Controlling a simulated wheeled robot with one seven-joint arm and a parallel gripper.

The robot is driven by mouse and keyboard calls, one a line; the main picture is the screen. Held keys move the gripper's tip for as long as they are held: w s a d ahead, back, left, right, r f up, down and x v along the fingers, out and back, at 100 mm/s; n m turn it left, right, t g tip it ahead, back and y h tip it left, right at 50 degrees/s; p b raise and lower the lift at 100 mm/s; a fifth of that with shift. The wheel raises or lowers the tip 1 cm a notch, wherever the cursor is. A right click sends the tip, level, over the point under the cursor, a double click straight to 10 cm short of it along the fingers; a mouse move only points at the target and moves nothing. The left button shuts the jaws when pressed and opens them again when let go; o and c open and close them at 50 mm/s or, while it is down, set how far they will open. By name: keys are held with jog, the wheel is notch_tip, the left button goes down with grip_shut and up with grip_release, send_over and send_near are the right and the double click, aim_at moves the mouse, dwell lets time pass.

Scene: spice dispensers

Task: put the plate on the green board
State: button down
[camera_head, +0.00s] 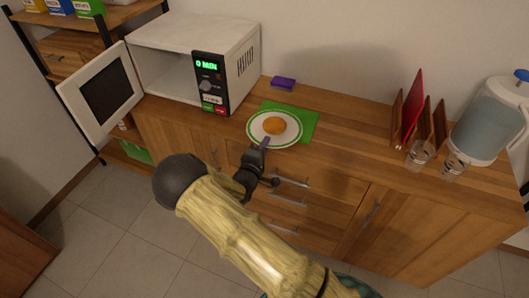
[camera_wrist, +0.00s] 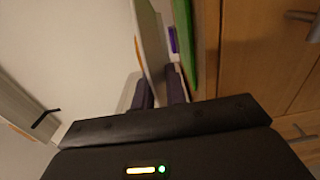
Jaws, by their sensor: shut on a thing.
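The white plate with a green rim (camera_head: 256,130) carries a round orange food item (camera_head: 274,126). In the head view it overlaps the left part of the green board (camera_head: 305,121), which lies on the counter. My gripper (camera_head: 264,144) is shut on the plate's near edge. In the wrist view, the plate (camera_wrist: 150,40) shows nearly edge-on between the fingers (camera_wrist: 159,92). The green board (camera_wrist: 183,45) lies alongside with a narrow gap, so the plate appears held slightly above it. The board's part under the plate is hidden in the head view.
A microwave (camera_head: 180,52) with its door (camera_head: 103,92) open stands left. A purple sponge (camera_head: 283,83) lies behind the board. A wooden rack with a red board (camera_head: 412,101), two glasses (camera_head: 419,154) and a water dispenser (camera_head: 490,122) stand right. Counter between board and rack is clear.

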jog(key=shift+f, duration=1.8)
jog(key=shift+f, duration=0.1)
jog(key=c, duration=1.4)
grip_release()
jog(key=shift+f, duration=0.1)
jog(key=shift+c, duration=0.2)
jog(key=shift+o, duration=0.2)
jog(key=shift+r, duration=0.2)
jog(key=b+v, duration=0.1)
jog(key=v, duration=1.1)
